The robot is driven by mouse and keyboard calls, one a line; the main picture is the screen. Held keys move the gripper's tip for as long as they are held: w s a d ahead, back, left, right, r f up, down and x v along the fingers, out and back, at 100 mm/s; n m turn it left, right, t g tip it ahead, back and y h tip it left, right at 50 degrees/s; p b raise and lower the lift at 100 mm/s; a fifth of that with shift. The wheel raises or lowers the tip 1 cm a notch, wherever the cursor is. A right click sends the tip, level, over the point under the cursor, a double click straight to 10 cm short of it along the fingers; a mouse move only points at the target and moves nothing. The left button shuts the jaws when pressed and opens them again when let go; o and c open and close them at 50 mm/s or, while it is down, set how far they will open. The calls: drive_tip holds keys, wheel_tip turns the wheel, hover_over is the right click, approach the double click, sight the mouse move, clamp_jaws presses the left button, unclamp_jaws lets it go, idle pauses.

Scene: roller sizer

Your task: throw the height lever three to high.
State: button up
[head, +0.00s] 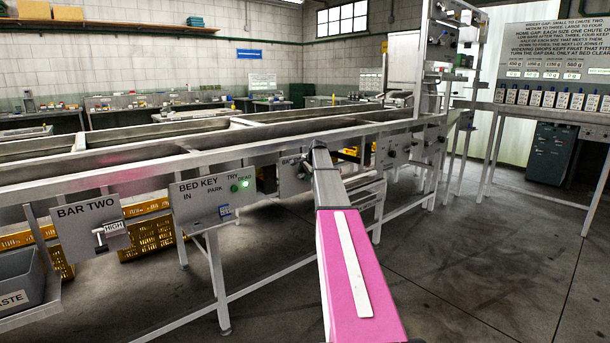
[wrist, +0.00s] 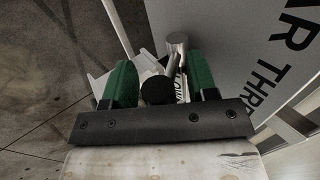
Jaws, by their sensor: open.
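The bar three panel (wrist: 235,50) fills the upper right of the wrist view, with part of its name showing. Its lever (wrist: 172,66) has a silver hub, a thin rod and a round black knob (wrist: 158,90). A white tag beside the rod appears to read LOW. My gripper (wrist: 160,68) is open, with one green finger on each side of the knob and rod; I cannot tell whether either touches. In the head view the bar three panel (head: 292,182) is partly covered by my arm, and its lever and my gripper are hidden.
The bar two panel (head: 88,232), its tag reading HIGH, hangs at the left. The bed key panel (head: 212,200) with a lit green lamp is between them. Frame legs and yellow crates (head: 147,236) stand below. The floor at right is clear.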

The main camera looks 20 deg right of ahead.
clamp_jaws()
drive_tip(key=shift+s+f+t, duration=0.3)
idle(0.4)
wheel_tip(320, 180, down, 7)
drive_tip(key=w+t+y, duration=0.1)
drive_tip(key=t+y, duration=0.4)
drive_tip(key=t, duration=0.9)
drive_tip(key=shift+w+a, duration=0.15)
drive_tip(key=shift+a, duration=0.05)
drive_tip(key=shift+w+r, duration=0.1)
drive_tip(key=shift+r, duration=0.05)
idle(0.4)
